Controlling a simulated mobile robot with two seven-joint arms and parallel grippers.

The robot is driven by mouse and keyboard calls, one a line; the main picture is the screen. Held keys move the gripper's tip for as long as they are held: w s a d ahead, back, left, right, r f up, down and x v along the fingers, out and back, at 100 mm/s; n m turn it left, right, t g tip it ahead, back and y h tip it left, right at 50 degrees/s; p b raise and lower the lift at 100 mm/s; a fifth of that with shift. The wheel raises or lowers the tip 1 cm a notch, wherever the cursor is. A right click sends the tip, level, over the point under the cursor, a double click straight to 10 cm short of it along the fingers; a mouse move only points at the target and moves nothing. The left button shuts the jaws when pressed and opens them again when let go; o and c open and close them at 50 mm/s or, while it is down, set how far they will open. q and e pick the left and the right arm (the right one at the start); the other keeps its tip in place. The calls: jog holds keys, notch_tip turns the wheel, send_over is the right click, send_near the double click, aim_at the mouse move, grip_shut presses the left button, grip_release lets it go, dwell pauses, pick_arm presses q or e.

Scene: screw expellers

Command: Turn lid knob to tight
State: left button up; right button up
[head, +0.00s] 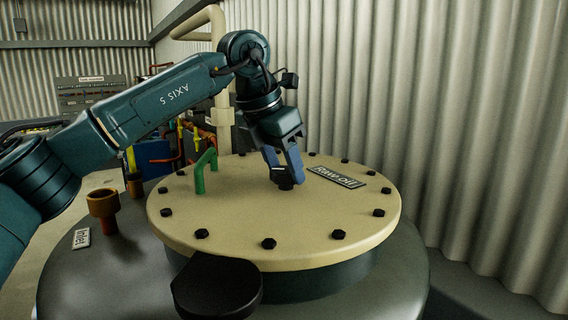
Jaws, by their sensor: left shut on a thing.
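A round cream lid (235,225) ringed with dark bolts lies on top of a dark tank (125,270). A small dark knob (286,186) stands near the middle of the lid, partly covered by my fingers. My left gripper (284,174) points down from above and is shut on the knob. The knob's marking for tight cannot be made out. My right gripper is not in view.
A green handle (206,170) stands on the lid left of the knob, and a "Raw oil" plate (337,177) lies to the right. A brown inlet fitting (102,205) rises at left. A dark round object (217,288) is in front. A corrugated wall (440,120) stands close behind.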

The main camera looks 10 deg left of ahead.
pick_arm(q)
jog(key=m, duration=0.2)
jog(key=m+g+h, duration=0.1)
jog(key=m, duration=0.2)
jog(key=shift+w+a+m+g+h, duration=0.1)
jog(key=shift+w+m+g+h, duration=0.05)
jog(key=shift+m+g+h, duration=0.15)
jog(key=m+g, duration=0.1)
jog(key=m, duration=0.3)
jog(key=shift+w+r+m+g, duration=0.1)
jog(key=shift+m+g, duration=0.3)
jog(key=o, duration=1)
jog(key=shift+c, duration=0.2)
jog(key=v, duration=0.7)
jog(key=shift+a+r, duration=0.2)
